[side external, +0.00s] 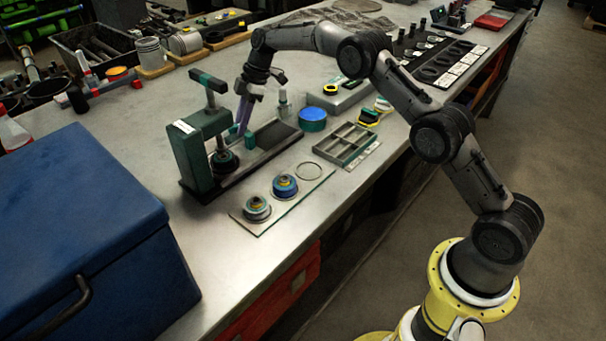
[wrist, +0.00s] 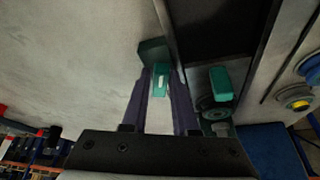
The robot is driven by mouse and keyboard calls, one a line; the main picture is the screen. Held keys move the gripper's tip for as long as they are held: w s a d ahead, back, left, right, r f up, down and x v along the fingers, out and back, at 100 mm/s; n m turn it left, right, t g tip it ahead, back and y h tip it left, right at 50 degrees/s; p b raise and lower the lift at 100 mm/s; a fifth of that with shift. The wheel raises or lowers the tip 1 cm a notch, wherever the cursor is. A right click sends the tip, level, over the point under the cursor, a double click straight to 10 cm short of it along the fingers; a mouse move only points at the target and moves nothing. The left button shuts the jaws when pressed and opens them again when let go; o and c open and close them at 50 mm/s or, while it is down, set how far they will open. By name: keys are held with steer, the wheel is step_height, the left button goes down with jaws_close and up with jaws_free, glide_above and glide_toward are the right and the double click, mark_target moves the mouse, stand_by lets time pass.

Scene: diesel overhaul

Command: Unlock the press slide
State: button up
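The press (side external: 200,150) is a dark green upright with a T-handle on a long black base (side external: 198,186). A flat dark slide plate (side external: 275,134) lies on the base. A small green block (side external: 249,141) stands by a black round seat (side external: 224,160); it also shows in the wrist view (wrist: 220,82). My gripper (side external: 243,132) is lowered at the base's far side. In the wrist view its purple fingers (wrist: 161,74) straddle a small green tab with a white mark (wrist: 160,84), beside a darker green block (wrist: 151,50). Whether the fingers touch the tab is unclear.
In front of the press, a plate (side external: 262,222) carries two blue-and-gold round parts. A divided grey tray (side external: 347,143) and blue round tin (side external: 312,119) stand to the right. A large blue case (side external: 80,240) fills the near left. Bare bench lies behind the press.

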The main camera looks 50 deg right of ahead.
steer(key=o, duration=0.4)
steer(key=shift+r, duration=2.75)
